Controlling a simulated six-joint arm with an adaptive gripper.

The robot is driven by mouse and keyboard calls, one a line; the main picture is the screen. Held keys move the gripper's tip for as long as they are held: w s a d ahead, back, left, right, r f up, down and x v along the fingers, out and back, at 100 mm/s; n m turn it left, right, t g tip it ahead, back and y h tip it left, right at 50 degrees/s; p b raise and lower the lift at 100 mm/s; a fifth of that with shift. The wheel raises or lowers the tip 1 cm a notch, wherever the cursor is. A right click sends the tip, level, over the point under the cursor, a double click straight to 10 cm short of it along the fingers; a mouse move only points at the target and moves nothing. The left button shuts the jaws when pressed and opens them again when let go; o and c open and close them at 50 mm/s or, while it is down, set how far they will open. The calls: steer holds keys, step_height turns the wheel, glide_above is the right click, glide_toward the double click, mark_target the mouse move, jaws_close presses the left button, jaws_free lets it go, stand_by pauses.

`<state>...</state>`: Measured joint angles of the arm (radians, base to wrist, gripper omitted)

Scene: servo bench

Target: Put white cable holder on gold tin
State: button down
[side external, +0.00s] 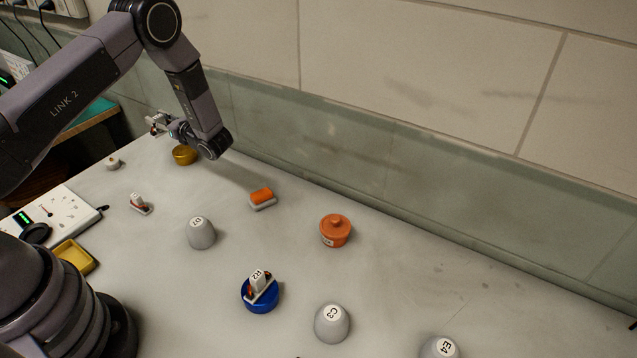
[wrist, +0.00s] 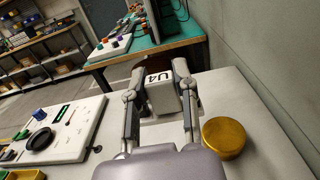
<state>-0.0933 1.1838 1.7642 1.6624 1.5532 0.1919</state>
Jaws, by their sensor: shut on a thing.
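My gripper (side external: 160,126) is shut on a white cable holder (wrist: 161,97), a pale block marked U4, held between the two fingers in the wrist view. The gripper also shows in the wrist view (wrist: 160,88). The gold tin (side external: 185,155) is a low round tin on the bench near the wall. In the side view, my gripper is above the tin and a little to its left. In the wrist view, the gold tin (wrist: 224,137) is to the right of the held holder, apart from it. The holder's underside is hidden.
An orange block on a grey base (side external: 262,198), an orange lidded pot (side external: 336,230) and grey domes (side external: 202,233) stand on the bench. A blue tin (side external: 260,305) bears a white piece marked R2. Another small white-and-orange piece (side external: 139,204) lies left. The wall is close behind the gold tin.

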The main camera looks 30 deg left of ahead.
steer(key=w+a+f, duration=0.1)
steer(key=w+f, duration=0.1)
steer(key=w+a+f, duration=0.1)
steer(key=w+f, duration=0.1)
steer(key=w+a+f, duration=0.1)
steer(key=w+f, duration=0.1)
steer(key=shift+a+f, duration=0.2)
steer(key=shift+f, duration=0.15)
steer(key=shift+w+a+f, duration=0.1)
steer(key=shift+w+f, duration=0.1)
steer(key=shift+f, duration=1.5)
steer(key=shift+f, duration=0.15)
steer(key=c, duration=0.9)
jaws_free()
steer(key=shift+o, duration=0.2)
